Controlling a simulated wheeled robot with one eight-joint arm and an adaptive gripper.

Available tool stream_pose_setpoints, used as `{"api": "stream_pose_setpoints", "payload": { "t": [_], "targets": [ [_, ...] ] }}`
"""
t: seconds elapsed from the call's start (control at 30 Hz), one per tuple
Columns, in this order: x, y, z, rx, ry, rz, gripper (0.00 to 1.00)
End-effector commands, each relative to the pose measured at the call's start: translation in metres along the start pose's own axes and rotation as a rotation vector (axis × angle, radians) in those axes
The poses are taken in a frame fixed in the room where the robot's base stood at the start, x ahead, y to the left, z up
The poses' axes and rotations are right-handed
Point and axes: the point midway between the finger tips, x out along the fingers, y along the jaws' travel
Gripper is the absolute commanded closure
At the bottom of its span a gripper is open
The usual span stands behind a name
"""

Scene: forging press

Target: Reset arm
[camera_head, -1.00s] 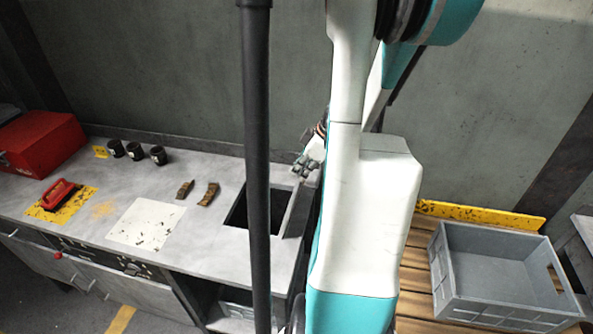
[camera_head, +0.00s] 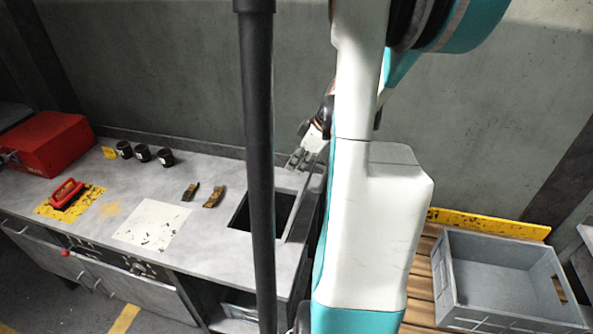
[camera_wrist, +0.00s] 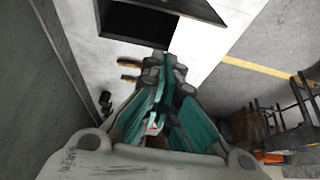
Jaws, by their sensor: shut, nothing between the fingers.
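My arm hides part of the bench's right end.
A red toolbox (camera_head: 50,143), several black cups (camera_head: 143,153), a red-handled tool (camera_head: 67,193) on a yellow mat and a white sheet (camera_head: 152,224) are on the bench. A grey crate (camera_head: 470,292) stands on wooden slats at right. The wall is close behind the bench.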

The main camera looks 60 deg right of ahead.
Motion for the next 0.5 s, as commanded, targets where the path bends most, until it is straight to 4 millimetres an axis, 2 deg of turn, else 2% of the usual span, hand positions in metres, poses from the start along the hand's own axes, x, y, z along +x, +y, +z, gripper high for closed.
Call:
{"api": "stream_pose_setpoints", "payload": {
  "t": [0.03, 0.2, 0.33, 0.5],
  "targets": [
    [-0.011, 0.000, 0.001, 0.004, 0.000, 0.001, 1.00],
    [-0.041, 0.000, 0.005, 0.003, 0.000, 0.000, 1.00],
    [-0.057, 0.000, 0.008, 0.002, 0.000, 0.001, 1.00],
    [-0.066, 0.000, 0.009, 0.001, 0.000, 0.000, 1.00]
  ]
}}
